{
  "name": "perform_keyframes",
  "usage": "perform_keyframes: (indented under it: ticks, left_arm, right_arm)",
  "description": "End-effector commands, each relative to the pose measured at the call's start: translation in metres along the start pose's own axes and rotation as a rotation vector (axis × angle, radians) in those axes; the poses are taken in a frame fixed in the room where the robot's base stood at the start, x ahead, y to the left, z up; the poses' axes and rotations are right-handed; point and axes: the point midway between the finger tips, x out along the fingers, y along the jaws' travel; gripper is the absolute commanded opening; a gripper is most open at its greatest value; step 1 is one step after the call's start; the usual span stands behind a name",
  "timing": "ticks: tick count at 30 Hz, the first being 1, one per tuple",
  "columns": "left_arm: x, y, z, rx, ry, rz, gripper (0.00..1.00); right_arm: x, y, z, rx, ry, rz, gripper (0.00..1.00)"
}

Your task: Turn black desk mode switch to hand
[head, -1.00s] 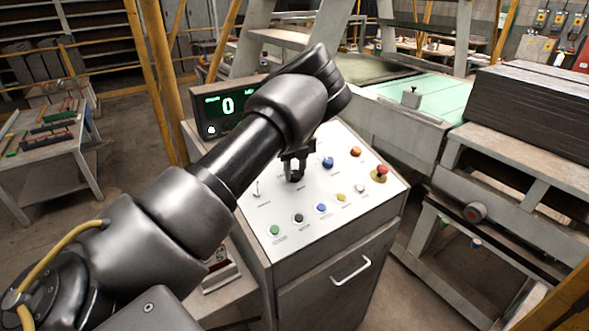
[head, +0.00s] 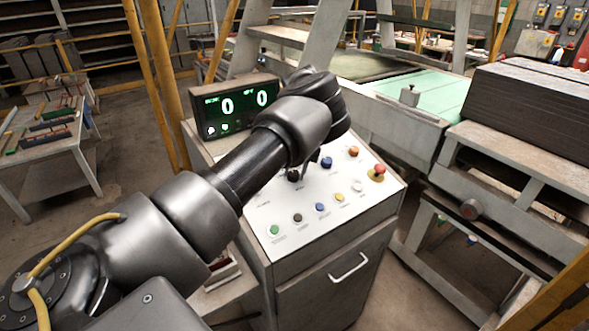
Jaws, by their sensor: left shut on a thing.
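The black desk mode switch (head: 293,176) is on the sloping white panel of the control desk (head: 335,206), partly covered by my left arm and hand. My left gripper (head: 302,168) reaches down to it from above, its fingers mostly hidden behind my wrist. It is shut on the switch. The switch's label and exact pointing direction are too small and too covered to read. My right gripper is not in the head view.
Close around the switch are a blue button (head: 327,162), an orange button (head: 353,151), a red mushroom button (head: 379,170) and a dark button (head: 297,217). A black display (head: 236,106) with green zeros stands behind the panel.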

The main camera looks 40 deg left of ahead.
Motion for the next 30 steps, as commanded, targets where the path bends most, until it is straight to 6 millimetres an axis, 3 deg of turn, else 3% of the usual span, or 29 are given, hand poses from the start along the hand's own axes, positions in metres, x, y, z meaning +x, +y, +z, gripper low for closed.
perform_keyframes:
  ticks: [20,21,25,30]
  left_arm:
    - [-0.0023,-0.0001,0.0015,0.057,-0.007,0.017,0.11]
    - [-0.0023,-0.0001,0.0015,0.057,-0.007,0.017,0.38]
    - [-0.0017,0.0,0.0011,0.056,-0.005,0.016,0.55]
    - [-0.0009,0.0,0.0006,0.056,-0.003,0.016,0.55]
  right_arm:
    - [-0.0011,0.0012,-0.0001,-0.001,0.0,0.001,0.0]
    - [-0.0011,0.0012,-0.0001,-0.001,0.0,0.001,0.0]
    - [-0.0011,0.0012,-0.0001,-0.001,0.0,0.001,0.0]
    - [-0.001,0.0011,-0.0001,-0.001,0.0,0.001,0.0]
